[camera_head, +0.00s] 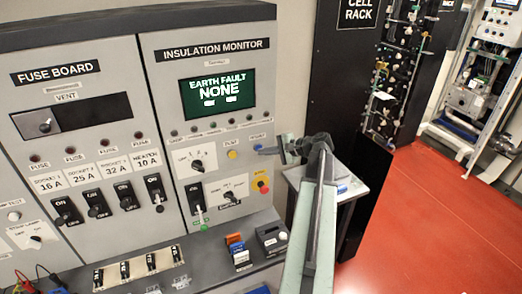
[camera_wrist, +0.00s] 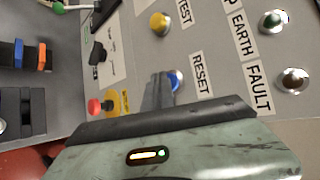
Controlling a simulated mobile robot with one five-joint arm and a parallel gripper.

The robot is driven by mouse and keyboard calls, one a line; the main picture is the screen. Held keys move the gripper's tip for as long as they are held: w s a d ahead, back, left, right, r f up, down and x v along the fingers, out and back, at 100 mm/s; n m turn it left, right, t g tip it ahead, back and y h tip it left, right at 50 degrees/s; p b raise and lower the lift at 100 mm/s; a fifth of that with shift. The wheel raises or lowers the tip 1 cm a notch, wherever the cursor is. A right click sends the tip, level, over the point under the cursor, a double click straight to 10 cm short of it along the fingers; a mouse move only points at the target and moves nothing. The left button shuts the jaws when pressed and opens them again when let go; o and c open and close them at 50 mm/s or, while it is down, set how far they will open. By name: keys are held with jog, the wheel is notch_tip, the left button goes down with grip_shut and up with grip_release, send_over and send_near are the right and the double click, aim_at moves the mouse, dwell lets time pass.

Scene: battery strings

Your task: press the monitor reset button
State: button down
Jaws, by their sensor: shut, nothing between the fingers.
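The insulation monitor (camera_head: 218,125) is a grey panel with a green screen (camera_head: 217,92) reading "EARTH FAULT NONE". The blue reset button (camera_wrist: 178,77) is next to the "RESET" label in the wrist view, partly hidden behind my fingers. In the head view the blue button (camera_head: 258,148) is at the panel's right side, at the tip of my gripper (camera_head: 270,151). My gripper (camera_wrist: 160,82) is shut and empty, its fingertips right at the button. I cannot tell whether they touch it.
A yellow button (camera_head: 232,154) by the "TEST" label is just left of the reset button. A red knob on yellow (camera_head: 262,186) is below. The fuse board (camera_head: 85,130) stands left, a black cell rack (camera_head: 345,75) right. Red floor (camera_head: 440,220) is open at right.

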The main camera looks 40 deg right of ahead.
jog(key=shift+w+d+r, duration=0.1)
jog(key=shift+w+d, duration=0.05)
jog(key=shift+w, duration=0.25)
dwell(0.3)
jog(key=shift+s, duration=0.25)
jog(key=s, duration=0.1)
jog(key=s+a, duration=0.1)
jog(key=s, duration=0.1)
jog(key=s+a, duration=0.1)
jog(key=s, duration=0.1)
jog(key=shift+s+a, duration=0.2)
dwell(0.8)
